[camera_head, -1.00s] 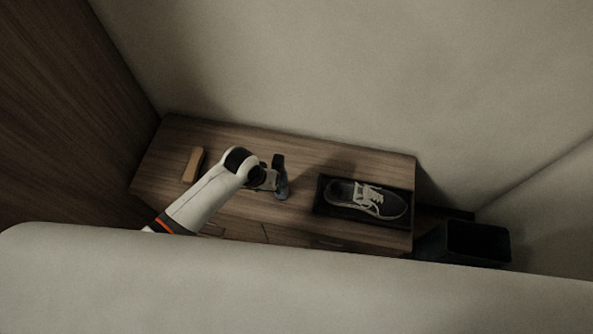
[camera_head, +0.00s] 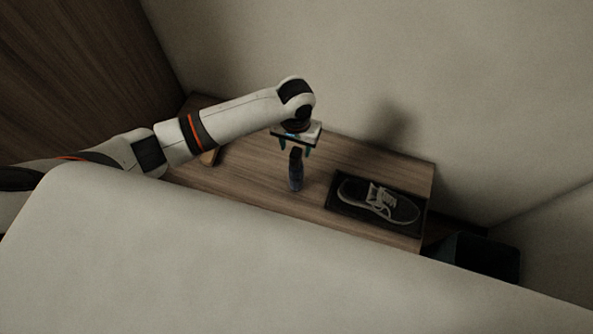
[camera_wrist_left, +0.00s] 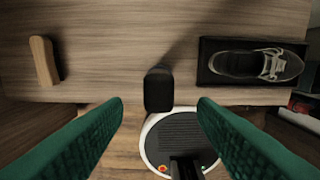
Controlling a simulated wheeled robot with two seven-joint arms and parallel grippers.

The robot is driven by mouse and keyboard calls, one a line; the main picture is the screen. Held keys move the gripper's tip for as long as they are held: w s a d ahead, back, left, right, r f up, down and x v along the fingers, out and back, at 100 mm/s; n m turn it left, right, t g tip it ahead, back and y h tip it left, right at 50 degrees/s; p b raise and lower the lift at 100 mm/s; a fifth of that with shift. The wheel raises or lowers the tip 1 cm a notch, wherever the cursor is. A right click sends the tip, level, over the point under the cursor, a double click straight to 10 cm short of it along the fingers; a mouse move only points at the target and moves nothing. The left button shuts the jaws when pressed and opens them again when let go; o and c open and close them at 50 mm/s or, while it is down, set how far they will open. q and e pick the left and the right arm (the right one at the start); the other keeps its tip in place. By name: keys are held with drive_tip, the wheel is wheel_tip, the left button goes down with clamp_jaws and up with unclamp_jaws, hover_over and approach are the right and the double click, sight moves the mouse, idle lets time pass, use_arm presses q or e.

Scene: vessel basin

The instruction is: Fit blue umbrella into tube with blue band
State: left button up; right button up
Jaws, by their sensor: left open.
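A slim dark, bluish thing (camera_head: 296,170) stands upright on the wooden top, below my left gripper (camera_head: 297,148). I cannot tell whether it is the blue umbrella. In the left wrist view a dark blocky end (camera_wrist_left: 158,88), likely the same thing, shows between the spread green fingers of the left gripper (camera_wrist_left: 160,103), touching neither in the picture. The left gripper is open and empty, pointing down. I cannot make out a tube with a blue band in any view. My right gripper is out of view.
A dark tray (camera_head: 336,204) with a grey shoe (camera_head: 378,201) lies right on the wooden top (camera_head: 245,173). A brown block (camera_head: 209,158) lies left, partly behind my arm. A dark bin (camera_head: 485,258) stands right. Walls close in behind and left.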

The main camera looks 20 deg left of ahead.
sight(296, 157)
use_arm(q)
drive_tip(key=f, duration=0.7)
drive_tip(key=shift+w+f, duration=0.25)
drive_tip(key=shift+f, duration=0.1)
drive_tip(key=shift+c, duration=0.2)
clamp_jaws()
